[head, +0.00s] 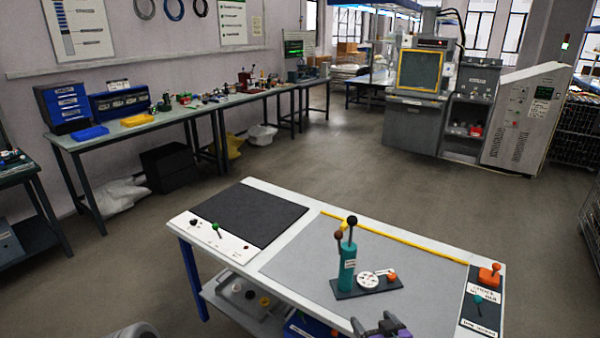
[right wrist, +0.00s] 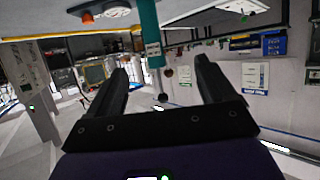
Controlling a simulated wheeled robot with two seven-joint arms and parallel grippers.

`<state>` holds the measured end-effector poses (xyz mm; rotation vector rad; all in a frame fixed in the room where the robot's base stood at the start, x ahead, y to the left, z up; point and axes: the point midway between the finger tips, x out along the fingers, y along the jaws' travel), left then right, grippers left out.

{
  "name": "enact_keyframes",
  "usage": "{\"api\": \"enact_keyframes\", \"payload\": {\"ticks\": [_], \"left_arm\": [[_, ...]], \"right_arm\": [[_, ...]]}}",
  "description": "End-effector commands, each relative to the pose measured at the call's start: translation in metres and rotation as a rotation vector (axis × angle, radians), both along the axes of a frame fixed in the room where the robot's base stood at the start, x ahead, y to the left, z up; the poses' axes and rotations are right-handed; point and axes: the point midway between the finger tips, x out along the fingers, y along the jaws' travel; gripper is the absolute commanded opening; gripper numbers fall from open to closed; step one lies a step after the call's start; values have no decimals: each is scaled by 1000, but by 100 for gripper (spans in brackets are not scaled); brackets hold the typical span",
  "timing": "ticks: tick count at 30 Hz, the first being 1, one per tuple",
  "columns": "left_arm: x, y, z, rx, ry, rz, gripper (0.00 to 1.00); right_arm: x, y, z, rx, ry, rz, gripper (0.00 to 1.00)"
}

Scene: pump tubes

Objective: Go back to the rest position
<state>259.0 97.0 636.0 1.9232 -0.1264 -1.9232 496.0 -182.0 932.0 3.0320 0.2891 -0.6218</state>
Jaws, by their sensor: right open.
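My right gripper (head: 380,326) is at the bottom edge of the head view, low in front of the pump and partly cut off by the frame. In the right wrist view the two dark fingers of this gripper (right wrist: 162,68) stand wide apart with nothing held between them. The teal pump (head: 347,268) stands upright on a dark base plate on the worktable (head: 262,182), with two ball-topped levers, a white gauge and an orange knob. It also shows, upside down, in the right wrist view (right wrist: 149,28), beyond the fingertips. My left gripper is not in view.
The worktable carries a dark mat (head: 250,211) at its left and an orange-knobbed control (head: 489,275) at its right corner. A yellow strip (head: 400,238) runs along the back edge. A long side bench (head: 165,121) stands along the wall. The floor between is clear.

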Motion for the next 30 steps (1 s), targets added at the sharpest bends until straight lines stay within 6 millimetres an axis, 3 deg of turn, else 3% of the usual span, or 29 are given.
{"api": "enact_keyframes", "payload": {"ticks": [1, 8, 13, 18, 21, 25, 30], "left_arm": [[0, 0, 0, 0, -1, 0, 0], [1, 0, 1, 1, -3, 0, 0], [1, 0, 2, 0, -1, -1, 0], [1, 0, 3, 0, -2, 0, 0], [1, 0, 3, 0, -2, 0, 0], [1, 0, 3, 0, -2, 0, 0], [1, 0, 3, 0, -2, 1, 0]], "right_arm": [[-5, 2, -21, 4, 60, -3, 83], [-29, 10, -94, 41, 277, -27, 83], [-65, 20, -158, 88, 486, -54, 83], [-134, 41, -235, 181, 796, -99, 83], [-180, 59, -268, 248, 974, -125, 83], [-219, 76, -287, 313, 1123, -148, 83], [-236, 85, -292, 340, 1183, -155, 83]]}}
